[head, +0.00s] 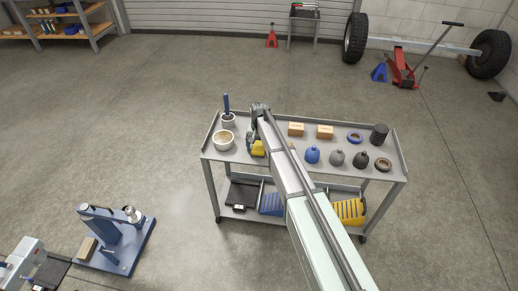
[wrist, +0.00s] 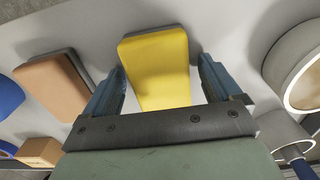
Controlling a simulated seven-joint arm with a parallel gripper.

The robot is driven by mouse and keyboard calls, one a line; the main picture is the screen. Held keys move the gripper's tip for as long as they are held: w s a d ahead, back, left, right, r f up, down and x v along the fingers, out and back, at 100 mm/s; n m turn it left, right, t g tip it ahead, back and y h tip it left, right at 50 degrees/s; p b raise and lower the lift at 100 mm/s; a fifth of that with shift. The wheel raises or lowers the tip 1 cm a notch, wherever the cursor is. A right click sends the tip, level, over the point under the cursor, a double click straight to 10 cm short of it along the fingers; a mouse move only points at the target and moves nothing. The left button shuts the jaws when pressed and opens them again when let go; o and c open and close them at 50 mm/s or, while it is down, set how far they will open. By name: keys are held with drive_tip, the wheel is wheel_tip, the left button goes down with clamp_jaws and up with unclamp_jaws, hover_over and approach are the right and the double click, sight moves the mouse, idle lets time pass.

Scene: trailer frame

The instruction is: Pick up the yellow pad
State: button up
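The yellow pad (wrist: 158,68) is a flat rounded block on the cart's grey top. In the wrist view it lies between the two blue-grey fingers of my gripper (wrist: 162,88), with a small gap visible on each side toward the tips. The fingers are apart. The pad's near end is hidden behind the gripper's dark mounting plate. In the head view the yellow pad (head: 258,149) shows beside my gripper (head: 251,145), partly covered by my arm. Whether the fingers reach down to the pad's height is unclear.
The cart top (head: 335,178) has a raised rim.

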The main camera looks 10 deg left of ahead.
sight(259, 145)
drive_tip(key=c, duration=1)
drive_tip(key=shift+o, duration=0.2)
drive_tip(key=shift+r, duration=0.1)
wheel_tip(259, 145, up, 10)
drive_tip(key=shift+f, duration=0.1)
